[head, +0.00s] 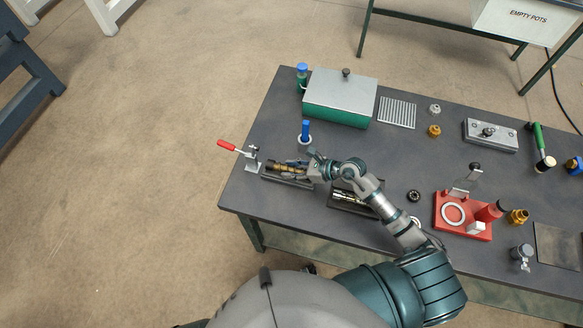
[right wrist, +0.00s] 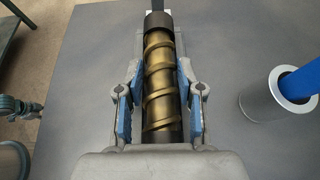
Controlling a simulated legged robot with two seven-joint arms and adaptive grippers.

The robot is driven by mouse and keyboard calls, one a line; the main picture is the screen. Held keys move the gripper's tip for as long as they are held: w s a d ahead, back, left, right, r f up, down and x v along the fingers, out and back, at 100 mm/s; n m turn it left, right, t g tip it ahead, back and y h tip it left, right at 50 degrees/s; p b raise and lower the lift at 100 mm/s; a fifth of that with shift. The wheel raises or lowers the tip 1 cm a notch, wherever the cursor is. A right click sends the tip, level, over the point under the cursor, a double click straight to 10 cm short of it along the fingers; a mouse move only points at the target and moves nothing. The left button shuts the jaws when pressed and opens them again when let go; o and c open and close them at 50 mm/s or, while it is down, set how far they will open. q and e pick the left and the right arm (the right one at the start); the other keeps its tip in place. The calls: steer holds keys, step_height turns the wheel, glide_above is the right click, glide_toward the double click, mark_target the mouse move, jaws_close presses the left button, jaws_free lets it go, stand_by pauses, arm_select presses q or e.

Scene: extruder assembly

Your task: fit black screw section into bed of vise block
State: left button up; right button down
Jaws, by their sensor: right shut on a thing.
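My right gripper (head: 292,166) is shut on the screw section (right wrist: 160,80), with its blue pads on both sides. The screw section looks bronze with a raised spiral and has a black collar at its far end and a dark near end. In the head view it lies lengthwise over the vise block (head: 288,181) at the table's left end. In the right wrist view it lines up with the grey block beneath. Whether it rests fully in the bed cannot be told, as gripper and screw cover the bed.
A clamp with a red handle (head: 227,145) stands at the block's left end. A blue-topped holder (head: 305,132) is close behind my gripper. A dark tray (head: 352,200) with metallic parts lies to the right. A green box (head: 338,105) stands behind.

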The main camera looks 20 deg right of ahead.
steer(key=shift+f, duration=0.2)
steer(key=c, duration=0.7)
jaws_free()
steer(key=shift+o, duration=0.2)
steer(key=shift+f, duration=0.1)
steer(key=v, duration=1.2)
